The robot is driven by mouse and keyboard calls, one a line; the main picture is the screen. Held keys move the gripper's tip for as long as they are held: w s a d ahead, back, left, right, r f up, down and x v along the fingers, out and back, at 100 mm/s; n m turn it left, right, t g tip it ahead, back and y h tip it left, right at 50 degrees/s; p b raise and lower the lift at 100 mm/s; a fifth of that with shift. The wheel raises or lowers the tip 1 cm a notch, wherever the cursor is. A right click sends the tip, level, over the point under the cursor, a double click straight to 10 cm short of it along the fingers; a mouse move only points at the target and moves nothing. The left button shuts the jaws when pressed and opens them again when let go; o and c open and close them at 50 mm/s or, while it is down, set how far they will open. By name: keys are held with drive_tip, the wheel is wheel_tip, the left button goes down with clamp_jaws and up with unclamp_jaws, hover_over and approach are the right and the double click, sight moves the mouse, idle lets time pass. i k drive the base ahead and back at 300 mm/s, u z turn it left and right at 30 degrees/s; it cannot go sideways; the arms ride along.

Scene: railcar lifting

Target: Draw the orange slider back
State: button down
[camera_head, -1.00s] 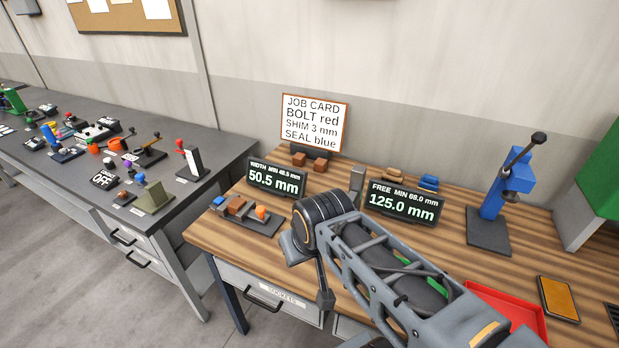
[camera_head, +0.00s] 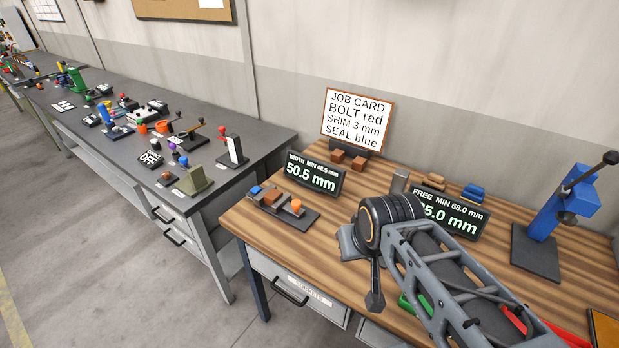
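A small fixture (camera_head: 268,208) lies near the left end of the wooden bench. It carries a blue piece, brown blocks and an upright orange knob (camera_head: 296,206) at its right end, which looks like the orange slider. My arm comes in from the lower right, and its rounded joint is to the right of the fixture, apart from it in the picture. A thin dark part with a blocky tip (camera_head: 375,300) hangs below that joint. I cannot tell whether this is my gripper, and no finger opening shows.
A width display (camera_head: 314,174) stands behind the fixture, with a job card (camera_head: 357,119) further back. A second display (camera_head: 451,209) is partly hidden by my arm. A blue press (camera_head: 560,212) stands at right. The dark bench (camera_head: 225,134) at left holds many small devices. Floor is clear in front.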

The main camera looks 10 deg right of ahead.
sight(290, 205)
drive_tip(key=k, duration=1.25)
drive_tip(key=u, duration=0.75)
drive_tip(key=i, duration=1.5)
drive_tip(key=z, duration=0.2)
